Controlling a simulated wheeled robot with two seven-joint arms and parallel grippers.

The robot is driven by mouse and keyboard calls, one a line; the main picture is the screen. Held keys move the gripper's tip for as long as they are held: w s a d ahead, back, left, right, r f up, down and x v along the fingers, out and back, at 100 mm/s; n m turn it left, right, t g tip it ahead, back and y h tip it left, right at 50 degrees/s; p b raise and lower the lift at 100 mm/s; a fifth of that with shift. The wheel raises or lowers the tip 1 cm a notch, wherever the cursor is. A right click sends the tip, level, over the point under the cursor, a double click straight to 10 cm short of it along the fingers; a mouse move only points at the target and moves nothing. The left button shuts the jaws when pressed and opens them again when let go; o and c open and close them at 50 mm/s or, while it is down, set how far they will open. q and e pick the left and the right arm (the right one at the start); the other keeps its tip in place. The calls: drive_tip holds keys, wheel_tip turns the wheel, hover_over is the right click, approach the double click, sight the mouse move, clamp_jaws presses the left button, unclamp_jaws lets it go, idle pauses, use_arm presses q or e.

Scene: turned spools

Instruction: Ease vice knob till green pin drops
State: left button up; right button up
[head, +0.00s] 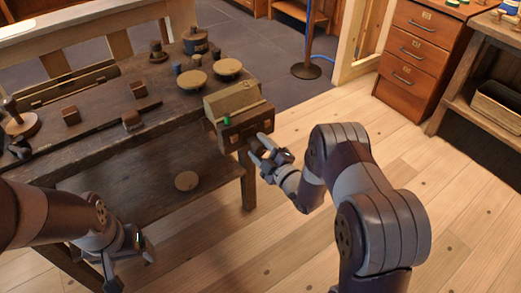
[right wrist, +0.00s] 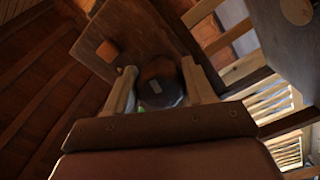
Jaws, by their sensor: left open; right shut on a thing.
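The wooden vice (head: 240,104) sits at the right end of the dark workbench. A small green pin (head: 226,119) shows at the left part of its front jaw. My right gripper (head: 261,149) is at the vice's front face. In the right wrist view its two fingers are shut on a dark round knob (right wrist: 160,86), one on each side. The wooden jaw (right wrist: 138,40) lies behind the knob. The knob is mostly hidden by my gripper in the head view. My left gripper (head: 131,264) is open and empty, low in front of the bench, away from the vice.
The workbench (head: 95,135) carries round wooden discs (head: 228,67), small blocks (head: 71,117) and spools. Another disc (head: 187,181) lies on its lower shelf. A drawer cabinet (head: 412,55) stands at the back right. The plank floor right of the bench is clear.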

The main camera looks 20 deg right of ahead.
drive_tip(key=n+b, duration=0.1)
drive_tip(key=n, duration=0.4)
drive_tip(key=shift+r+n+b, duration=0.1)
drive_tip(key=shift+n+b, duration=0.2)
drive_tip(key=n+b, duration=0.2)
drive_tip(key=n, duration=0.2)
drive_tip(key=shift+w+r, duration=0.1)
drive_tip(key=n+b, duration=0.3)
drive_tip(key=n, duration=0.2)
drive_tip(key=shift+r+n, duration=0.1)
drive_tip(key=shift+n, duration=0.3)
drive_tip(key=n+b, duration=0.2)
drive_tip(key=n, duration=0.1)
drive_tip(key=shift+r+b, duration=0.2)
drive_tip(key=shift+b, duration=0.15)
drive_tip(key=shift+r+n, duration=0.1)
drive_tip(key=shift+n, duration=0.3)
drive_tip(key=shift+r, duration=0.1)
drive_tip(key=o, duration=1)
drive_tip(key=shift+c, duration=0.2)
drive_tip(key=shift+a+f, duration=0.1)
drive_tip(key=shift+f, duration=0.15)
